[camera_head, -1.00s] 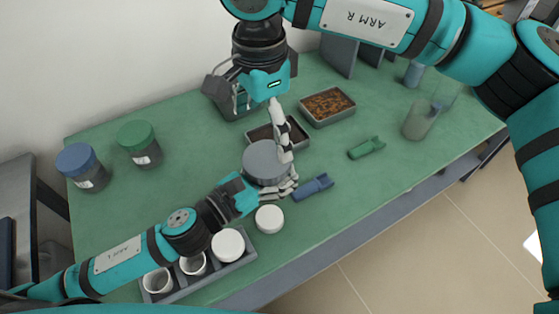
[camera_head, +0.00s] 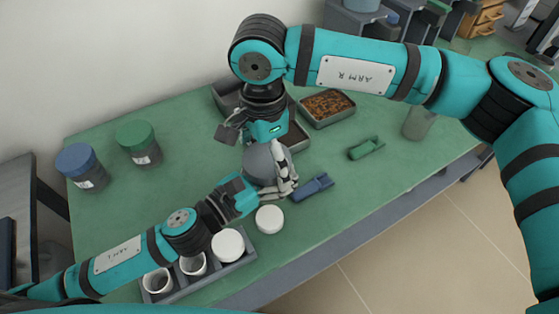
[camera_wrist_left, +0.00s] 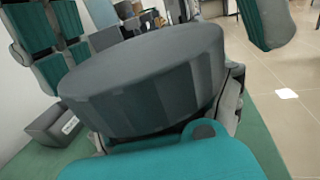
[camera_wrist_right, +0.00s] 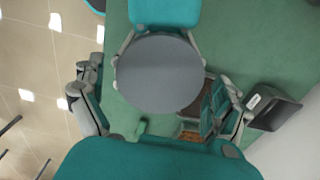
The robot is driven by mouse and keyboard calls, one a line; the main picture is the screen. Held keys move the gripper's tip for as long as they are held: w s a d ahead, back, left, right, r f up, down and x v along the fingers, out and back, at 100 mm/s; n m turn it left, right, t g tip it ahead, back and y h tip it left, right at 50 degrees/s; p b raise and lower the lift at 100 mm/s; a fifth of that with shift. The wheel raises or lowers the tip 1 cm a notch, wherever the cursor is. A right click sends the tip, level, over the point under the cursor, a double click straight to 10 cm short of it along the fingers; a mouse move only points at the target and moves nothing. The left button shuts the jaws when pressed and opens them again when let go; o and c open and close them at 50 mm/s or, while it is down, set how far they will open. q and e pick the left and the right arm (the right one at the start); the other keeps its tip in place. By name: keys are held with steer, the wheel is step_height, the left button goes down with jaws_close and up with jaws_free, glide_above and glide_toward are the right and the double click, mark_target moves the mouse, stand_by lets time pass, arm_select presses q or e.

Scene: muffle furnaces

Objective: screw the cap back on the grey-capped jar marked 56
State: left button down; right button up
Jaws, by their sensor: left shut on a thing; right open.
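The grey cap (camera_head: 258,165) sits over the jar at my left gripper in the head view. It is large in the left wrist view (camera_wrist_left: 150,80) and seen from above in the right wrist view (camera_wrist_right: 158,75). The jar body and any mark 56 are hidden. My left gripper (camera_head: 272,190) is shut on the jar, just below the cap. My right gripper (camera_wrist_right: 158,108) is open, pointing down over the cap, with its fingers spread to either side. Whether a finger touches the cap, I cannot tell.
A blue-capped jar (camera_head: 82,167) and a green-capped jar (camera_head: 139,143) stand at the left. A grey rack (camera_head: 208,280) with white crucibles, a white lid (camera_head: 269,219), blue (camera_head: 312,187) and green (camera_head: 366,148) holders and a dish of brown granules (camera_head: 327,107) lie nearby.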

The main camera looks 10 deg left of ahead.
steer(key=c, duration=1.2)
steer(key=shift+o, duration=0.2)
steer(key=m, duration=0.5)
steer(key=o, duration=1.2)
steer(key=shift+c, duration=0.2)
step_height(320, 180, up, 12)
